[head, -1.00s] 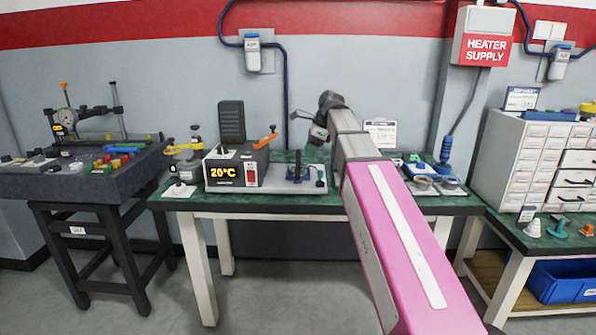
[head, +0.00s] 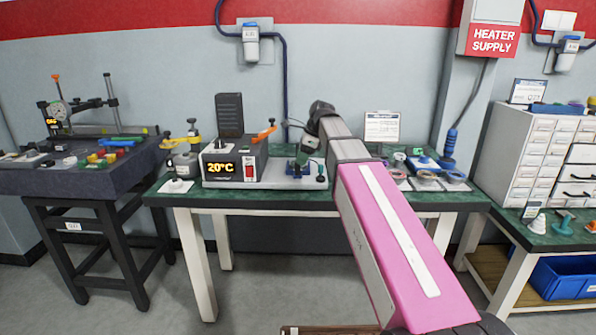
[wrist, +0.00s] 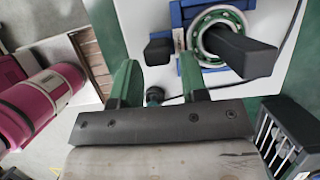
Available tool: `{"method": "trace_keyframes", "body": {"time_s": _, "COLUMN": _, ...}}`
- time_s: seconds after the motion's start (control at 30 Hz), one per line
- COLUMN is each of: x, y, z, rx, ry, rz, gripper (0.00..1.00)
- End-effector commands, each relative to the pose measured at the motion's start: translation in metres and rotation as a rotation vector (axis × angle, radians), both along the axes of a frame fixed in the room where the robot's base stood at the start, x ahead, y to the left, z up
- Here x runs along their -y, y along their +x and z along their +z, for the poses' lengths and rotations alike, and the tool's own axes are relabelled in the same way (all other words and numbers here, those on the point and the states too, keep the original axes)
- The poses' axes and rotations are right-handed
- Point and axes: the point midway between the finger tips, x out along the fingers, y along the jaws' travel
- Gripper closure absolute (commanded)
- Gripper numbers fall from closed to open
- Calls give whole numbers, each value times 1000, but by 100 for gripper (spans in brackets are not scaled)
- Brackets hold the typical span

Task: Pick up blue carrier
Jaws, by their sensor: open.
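The blue carrier (wrist: 177,16) is at the top of the wrist view, on the light plate. It shows as blue pieces around a green-and-silver ring (wrist: 198,33), with a dark bar crossing the ring and hiding part of it. In the head view the blue carrier (head: 293,168) is small and partly hidden by my arm. My gripper (wrist: 157,78) is open, its two green fingers apart with no carrier between them. The right finger lies close to the carrier's edge; contact cannot be told. In the head view my gripper (head: 306,153) is over the plate.
The heater box (head: 236,163) reading 20°C stands left of the plate, with an orange lever on top. Rings and a blue item (head: 424,163) lie right of my arm. A dark slotted part (wrist: 280,137) is at the wrist view's lower right.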

Motion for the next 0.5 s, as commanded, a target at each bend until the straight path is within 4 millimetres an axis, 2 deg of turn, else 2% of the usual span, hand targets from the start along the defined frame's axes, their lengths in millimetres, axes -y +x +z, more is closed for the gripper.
{"method": "trace_keyframes", "body": {"time_s": 0.23, "x": -14, "y": -2, "z": -30, "rx": -1, "ry": -1, "rz": 0, "gripper": 60}}
{"method": "trace_keyframes", "body": {"time_s": 0.5, "x": -16, "y": -1, "z": -34, "rx": 0, "ry": 0, "rz": 1, "gripper": 60}}
